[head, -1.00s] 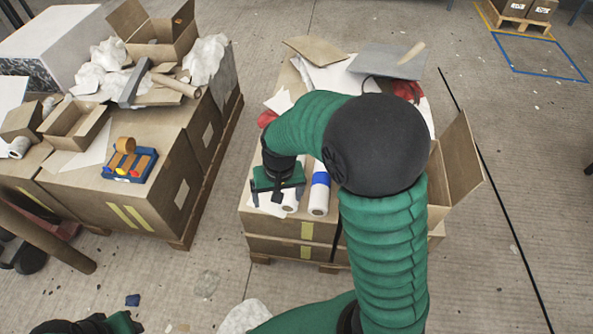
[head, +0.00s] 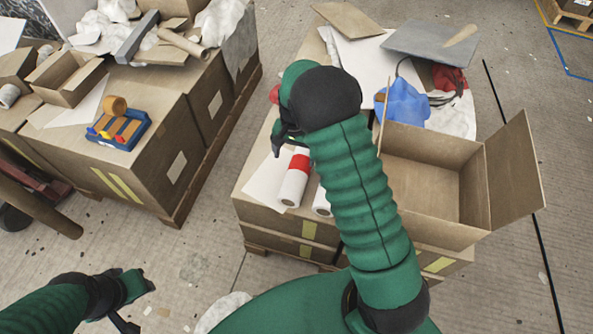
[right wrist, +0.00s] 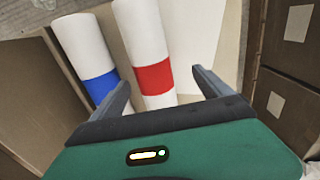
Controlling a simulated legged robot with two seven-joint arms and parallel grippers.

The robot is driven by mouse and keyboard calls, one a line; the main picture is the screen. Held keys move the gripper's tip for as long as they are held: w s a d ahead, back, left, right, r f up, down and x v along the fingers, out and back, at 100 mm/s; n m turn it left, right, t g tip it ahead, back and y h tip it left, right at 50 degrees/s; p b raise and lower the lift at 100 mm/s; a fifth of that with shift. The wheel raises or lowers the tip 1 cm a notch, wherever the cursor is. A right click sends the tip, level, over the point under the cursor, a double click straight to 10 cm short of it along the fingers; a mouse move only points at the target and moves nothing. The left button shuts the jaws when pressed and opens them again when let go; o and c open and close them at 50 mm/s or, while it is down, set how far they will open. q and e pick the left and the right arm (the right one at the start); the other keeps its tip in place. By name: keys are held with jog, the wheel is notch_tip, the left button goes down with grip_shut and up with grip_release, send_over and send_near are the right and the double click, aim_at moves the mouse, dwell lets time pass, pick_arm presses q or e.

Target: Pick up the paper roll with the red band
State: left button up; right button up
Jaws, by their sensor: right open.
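The paper roll with the red band (head: 293,184) lies on the cardboard-topped stack, its near end toward me. In the right wrist view this roll (right wrist: 138,28) lies ahead between the fingers, its red band near fingertip level. My right gripper (right wrist: 163,85) is open and empty, with a finger to either side of the roll's line. In the head view my right gripper (head: 281,139) is at the roll's far end, partly hidden by its wrist. A blue-banded roll (right wrist: 82,42) lies just left of it in the wrist view. My left gripper (head: 128,302) is low at left, its jaws unclear.
An open cardboard box (head: 430,175) stands right of my right arm. A blue cloth-like item (head: 403,103) and a grey trowel-like board (head: 430,45) lie behind. A blue tape holder (head: 118,130) sits on the left stack. Floor shows between the stacks.

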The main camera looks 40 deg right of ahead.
aim_at(302, 160)
jog(key=d+f, duration=0.1)
jog(key=f, duration=0.1)
jog(key=d+f+b, duration=0.1)
jog(key=f, duration=0.1)
jog(key=shift+s+d, duration=0.1)
jog(key=shift+d, duration=0.25)
jog(key=f+b, duration=0.1)
jog(key=f, duration=0.1)
jog(key=a+f, duration=0.1)
jog(key=shift+s+f+b, duration=0.1)
jog(key=shift+f+b, duration=0.25)
jog(key=shift+f, duration=0.05)
jog(key=shift+a+r, duration=0.1)
jog(key=shift+a, duration=0.1)
jog(key=shift+d, duration=0.5)
jog(key=c, duration=0.6)
jog(key=shift+c, duration=1.2)
jog(key=shift+a, duration=0.25)
jog(key=c, duration=0.9)
grip_shut()
pick_arm(q)
jog(key=shift+d+f, duration=0.9)
jog(key=shift+f, duration=0.3)
pick_arm(e)
jog(key=shift+d, duration=0.15)
